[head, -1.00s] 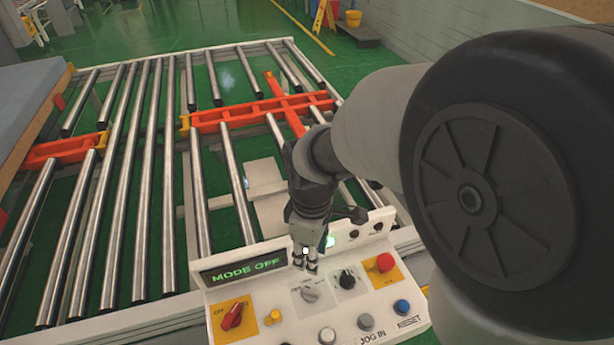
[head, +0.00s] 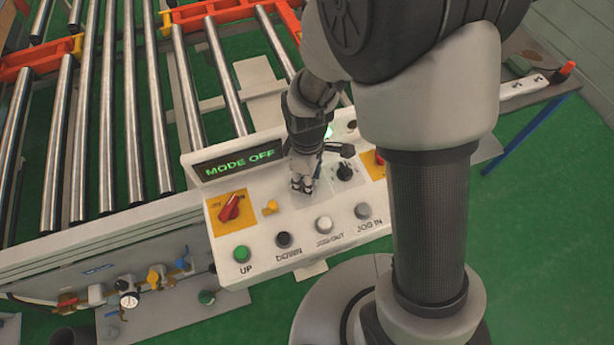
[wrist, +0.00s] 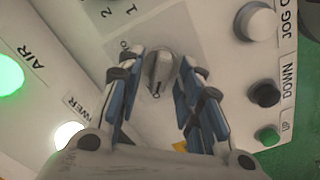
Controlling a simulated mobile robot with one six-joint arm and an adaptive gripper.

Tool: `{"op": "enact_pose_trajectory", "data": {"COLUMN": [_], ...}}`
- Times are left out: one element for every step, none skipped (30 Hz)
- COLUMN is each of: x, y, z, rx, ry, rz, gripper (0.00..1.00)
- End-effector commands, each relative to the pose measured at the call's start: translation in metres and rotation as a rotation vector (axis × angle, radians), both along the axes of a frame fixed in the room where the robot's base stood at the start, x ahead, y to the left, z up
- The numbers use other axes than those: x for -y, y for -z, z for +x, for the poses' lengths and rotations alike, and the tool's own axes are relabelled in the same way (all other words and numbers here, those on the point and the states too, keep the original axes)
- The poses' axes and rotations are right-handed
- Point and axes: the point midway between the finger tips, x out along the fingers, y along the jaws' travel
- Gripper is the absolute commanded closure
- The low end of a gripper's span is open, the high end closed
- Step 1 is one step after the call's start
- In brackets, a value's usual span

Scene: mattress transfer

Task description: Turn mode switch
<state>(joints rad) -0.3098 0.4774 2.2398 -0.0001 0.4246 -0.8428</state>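The mode switch (wrist: 160,70) is a small grey knob on a pale plate, with the markings "1" and "2" beside it in the wrist view. My gripper (wrist: 158,68) is open, with its blue-padded fingers on either side of the knob and visible gaps to it. In the head view my gripper (head: 303,188) points down at the control panel (head: 315,228) and hides the knob. The display (head: 238,160) reads "MODE OFF" in green.
A red rotary switch (head: 230,207) on a yellow plate sits left of my gripper. A black selector (head: 345,172) and a red button (head: 379,158) lie close on the right. Push buttons, including the green UP button (head: 241,254), line the front edge. The roller conveyor (head: 125,120) stands behind.

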Motion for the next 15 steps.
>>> {"op": "enact_pose_trajectory", "data": {"x": [0.0, 0.0, 0.0, 0.0, 0.0, 0.0, 0.0, 0.0, 0.0, 0.0, 0.0, 0.0, 0.0, 0.0, 0.0], "y": [0.0004, 0.0004, 0.0002, 0.0001, 0.0001, 0.0, 0.0, 0.0, 0.0, 0.0, -0.0001, -0.0001, -0.0001, -0.0001, -0.0001], "z": [0.0, 0.0, 0.0, 0.0, 0.0, 0.0, 0.0, 0.0, 0.0, 0.0, 0.0, 0.0, 0.0, 0.0001, 0.0001], "rx": [0.0, 0.0, 0.0, 0.0, 0.0, 0.0, 0.0, 0.0, 0.0, 0.0, 0.0, 0.0, 0.0, 0.0, 0.0], "ry": [0.0, 0.0, 0.0, 0.0, 0.0, 0.0, 0.0, 0.0, 0.0, 0.0, 0.0, 0.0, 0.0, 0.0, 0.0], "rz": [0.0, 0.0, 0.0, 0.0, 0.0, 0.0, 0.0, 0.0, 0.0, 0.0, 0.0, 0.0, 0.0, 0.0, 0.0], "gripper": [0.67, 0.67, 0.67, 0.67, 0.67, 0.67, 0.68, 0.7, 0.73, 0.75, 0.77, 0.79, 0.81, 0.83, 0.86]}}
